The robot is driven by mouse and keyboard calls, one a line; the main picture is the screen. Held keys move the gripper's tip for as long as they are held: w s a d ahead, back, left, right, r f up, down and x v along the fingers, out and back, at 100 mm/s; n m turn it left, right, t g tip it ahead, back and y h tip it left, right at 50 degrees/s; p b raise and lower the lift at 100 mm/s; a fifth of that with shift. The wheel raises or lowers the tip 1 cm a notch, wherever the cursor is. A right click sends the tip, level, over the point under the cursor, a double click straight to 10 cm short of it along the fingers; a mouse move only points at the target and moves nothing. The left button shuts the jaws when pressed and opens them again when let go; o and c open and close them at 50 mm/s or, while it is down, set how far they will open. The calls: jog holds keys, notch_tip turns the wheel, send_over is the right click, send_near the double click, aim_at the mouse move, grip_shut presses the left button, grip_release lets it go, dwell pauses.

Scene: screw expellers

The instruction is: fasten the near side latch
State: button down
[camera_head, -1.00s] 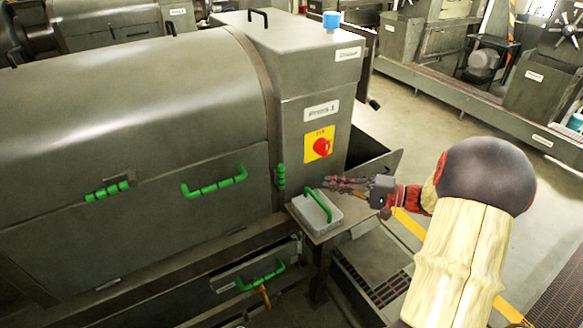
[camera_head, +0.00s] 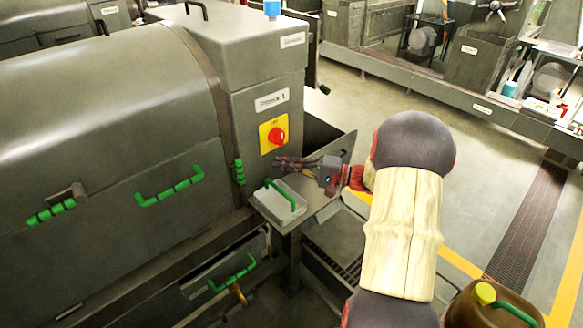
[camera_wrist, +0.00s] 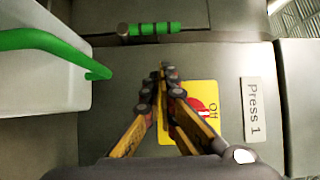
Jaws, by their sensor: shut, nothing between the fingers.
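The press cabinet has a small upright green-gripped latch (camera_head: 239,172) at its front edge, beside the cover seam. The same latch appears at the top of the wrist view (camera_wrist: 150,29). Another green-gripped latch (camera_head: 50,211) sits at the cover's left, on a dark bracket. My gripper (camera_head: 277,163) is to the right of the upright latch, apart from it, just below the red switch. In the wrist view my gripper (camera_wrist: 166,72) has its fingertips together and empty, pointing towards the latch, with a gap between. The fingers partly hide the switch.
A white tray (camera_head: 262,206) with a green handle stands on a ledge below my gripper. A yellow plate with a red switch (camera_head: 278,136) is close above the fingers. A green cover handle (camera_head: 170,187) is left. A brown can (camera_head: 478,312) stands at lower right.

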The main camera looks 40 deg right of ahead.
jog(key=x, duration=0.5)
jog(key=shift+s+a, duration=0.1)
jog(key=shift+a, duration=0.15)
jog(key=shift+a+b, duration=0.35)
jog(key=shift+a, duration=1.25)
jog(key=shift+a, duration=0.1)
jog(key=shift+a+r+n+b, duration=0.1)
jog(key=shift+r+n+b, duration=0.05)
jog(key=shift+n+b, duration=0.2)
